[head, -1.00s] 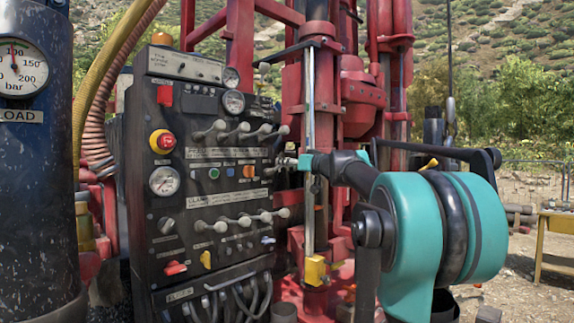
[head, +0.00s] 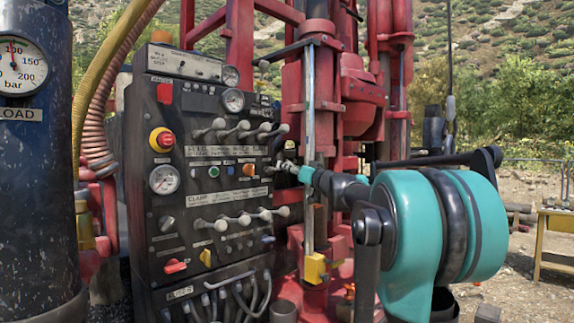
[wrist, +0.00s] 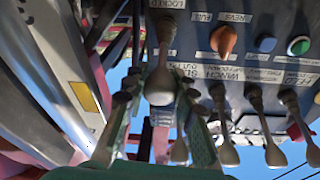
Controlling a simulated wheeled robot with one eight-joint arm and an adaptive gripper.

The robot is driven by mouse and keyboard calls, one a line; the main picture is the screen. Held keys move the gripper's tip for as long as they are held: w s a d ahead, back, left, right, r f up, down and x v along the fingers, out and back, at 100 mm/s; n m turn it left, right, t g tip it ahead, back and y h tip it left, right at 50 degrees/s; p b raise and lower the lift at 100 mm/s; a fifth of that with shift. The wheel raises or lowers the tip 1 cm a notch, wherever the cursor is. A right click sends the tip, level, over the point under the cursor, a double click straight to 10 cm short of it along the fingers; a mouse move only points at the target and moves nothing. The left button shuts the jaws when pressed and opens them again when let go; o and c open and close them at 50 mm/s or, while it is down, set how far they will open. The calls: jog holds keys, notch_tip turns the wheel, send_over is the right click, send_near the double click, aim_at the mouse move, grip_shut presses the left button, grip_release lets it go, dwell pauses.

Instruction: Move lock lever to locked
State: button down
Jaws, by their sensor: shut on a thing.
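The lock lever (wrist: 159,85) is a metal stem with a pale rounded knob. In the wrist view it stands between the two green fingers of my gripper (wrist: 157,101), which are shut on it. A plate reading "LOCKED" (wrist: 167,4) shows at the top edge beside the lever's base. In the head view my gripper (head: 291,170) is at the right edge of the black control panel (head: 150,205), at mid height. There the lever is small and largely hidden by the gripper, so its exact position cannot be told.
Several other pale-knobbed levers (head: 236,221) stick out of the panel in rows above and below. An orange knob (wrist: 224,40) and a green button (wrist: 299,45) are close by. A vertical metal rod (head: 310,110) and the red rig column (head: 291,110) stand behind my gripper.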

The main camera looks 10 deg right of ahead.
jog(key=shift+f+t, duration=0.3)
jog(key=shift+f, duration=0.15)
jog(key=shift+w+a+f, duration=0.1)
jog(key=shift+f, duration=1.25)
jog(key=shift+w+a+f, duration=0.1)
jog(key=shift+f, duration=1.2)
jog(key=c, duration=1.5)
grip_release()
jog(key=shift+w, duration=0.1)
jog(key=v, duration=1.2)
jog(key=shift+d+f, duration=0.1)
jog(key=shift+f, duration=0.05)
